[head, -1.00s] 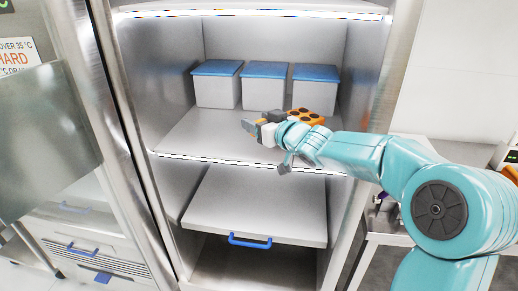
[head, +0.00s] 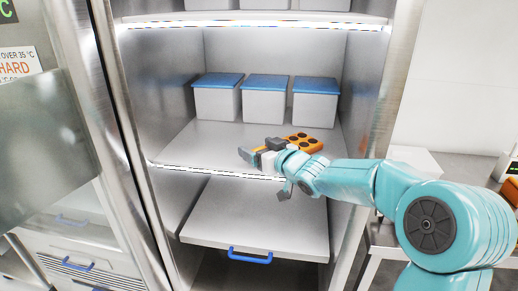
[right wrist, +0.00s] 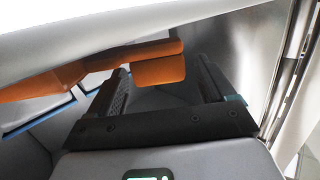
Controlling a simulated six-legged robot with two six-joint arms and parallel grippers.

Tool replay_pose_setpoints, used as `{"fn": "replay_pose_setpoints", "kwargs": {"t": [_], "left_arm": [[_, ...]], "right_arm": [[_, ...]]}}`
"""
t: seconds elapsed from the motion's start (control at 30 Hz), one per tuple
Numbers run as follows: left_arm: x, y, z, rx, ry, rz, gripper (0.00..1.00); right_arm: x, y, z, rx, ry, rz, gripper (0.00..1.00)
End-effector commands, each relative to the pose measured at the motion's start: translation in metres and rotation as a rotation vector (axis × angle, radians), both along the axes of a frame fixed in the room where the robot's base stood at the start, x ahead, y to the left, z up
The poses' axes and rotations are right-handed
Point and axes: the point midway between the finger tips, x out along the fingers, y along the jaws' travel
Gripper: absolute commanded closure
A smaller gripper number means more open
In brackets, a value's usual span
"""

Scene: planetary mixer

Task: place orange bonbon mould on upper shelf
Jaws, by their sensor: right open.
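The orange bonbon mould (head: 305,143), with dark round cavities, is at the front right of the cabinet shelf (head: 175,150) that bears blue-lidded boxes. It looks flat and resting on that shelf. My right gripper (head: 264,152) is at the mould's left front side, just above the shelf's front edge. In the right wrist view, my right gripper (right wrist: 163,85) is open, with an orange part of the mould (right wrist: 158,72) between its spread fingers. Whether a finger touches it is unclear. My left gripper is not in view.
Three white boxes with blue lids (head: 265,98) stand behind the mould. Another shelf (head: 255,18) with containers is above. Below is a board with a blue handle (head: 250,256). The left part of the mould's shelf is clear. The cabinet's right wall is close to the mould.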

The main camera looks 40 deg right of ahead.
Motion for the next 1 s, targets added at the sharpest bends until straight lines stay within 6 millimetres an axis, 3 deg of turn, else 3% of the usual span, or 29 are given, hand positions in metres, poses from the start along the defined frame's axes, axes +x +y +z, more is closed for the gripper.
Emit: {"fn": "replay_pose_setpoints", "kwargs": {"t": [0.17, 0.4, 0.53, 0.7, 1.0], "left_arm": [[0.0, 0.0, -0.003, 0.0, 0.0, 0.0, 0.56], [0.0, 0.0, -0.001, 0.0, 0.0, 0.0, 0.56], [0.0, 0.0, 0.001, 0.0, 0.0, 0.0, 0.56], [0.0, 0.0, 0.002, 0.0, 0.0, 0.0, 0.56], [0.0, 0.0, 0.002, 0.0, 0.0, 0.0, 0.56]], "right_arm": [[-0.026, 0.001, 0.004, -0.002, -0.001, -0.003, 0.17], [-0.081, 0.005, 0.014, -0.002, -0.002, -0.004, 0.17], [-0.102, 0.007, 0.017, -0.002, -0.001, -0.003, 0.17], [-0.116, 0.009, 0.018, -0.001, 0.0, -0.001, 0.17], [-0.117, 0.01, 0.018, 0.0, 0.0, 0.0, 0.17]]}}
